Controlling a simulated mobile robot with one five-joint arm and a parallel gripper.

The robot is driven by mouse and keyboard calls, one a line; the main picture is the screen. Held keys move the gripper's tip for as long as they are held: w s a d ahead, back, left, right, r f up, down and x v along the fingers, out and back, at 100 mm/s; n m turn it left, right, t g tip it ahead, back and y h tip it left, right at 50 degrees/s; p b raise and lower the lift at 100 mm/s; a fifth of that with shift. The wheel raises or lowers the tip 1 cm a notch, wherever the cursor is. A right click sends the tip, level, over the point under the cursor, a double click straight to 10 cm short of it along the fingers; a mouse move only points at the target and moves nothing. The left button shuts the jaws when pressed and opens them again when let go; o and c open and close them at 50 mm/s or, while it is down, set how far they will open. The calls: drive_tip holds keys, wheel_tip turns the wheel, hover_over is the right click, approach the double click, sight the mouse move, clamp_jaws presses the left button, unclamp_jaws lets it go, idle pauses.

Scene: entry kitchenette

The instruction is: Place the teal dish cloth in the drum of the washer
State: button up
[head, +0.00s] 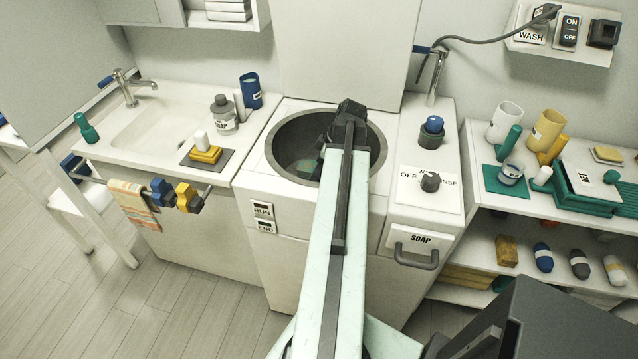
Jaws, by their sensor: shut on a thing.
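The washer (258,185) stands in the middle with its lid up and its round drum (283,140) open at the top. My arm reaches forward over the drum's front rim. My gripper (325,150) points down inside the drum opening, and its fingertips are in shadow and partly hidden by my arm. A dark teal patch of cloth, the teal dish cloth (307,168), shows at the gripper, inside the drum's rim. My gripper is shut on it. I cannot tell whether the cloth touches the drum floor.
A sink counter (262,108) with a soap bottle (223,115) is left of the washer. A control panel with a knob (430,182) and a soap drawer (417,247) are to the right. Shelves (480,222) with cups and teal cloths stand farther right.

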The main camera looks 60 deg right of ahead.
wheel_tip(320, 180, down, 4)
drive_tip(key=b, duration=0.3)
drive_tip(key=shift+r+b, duration=0.1)
drive_tip(key=shift+b, duration=0.3)
drive_tip(key=shift+r, duration=0.2)
drive_tip(key=shift+f, duration=0.15)
drive_tip(key=o, duration=1.6)
drive_tip(key=shift+c, duration=0.2)
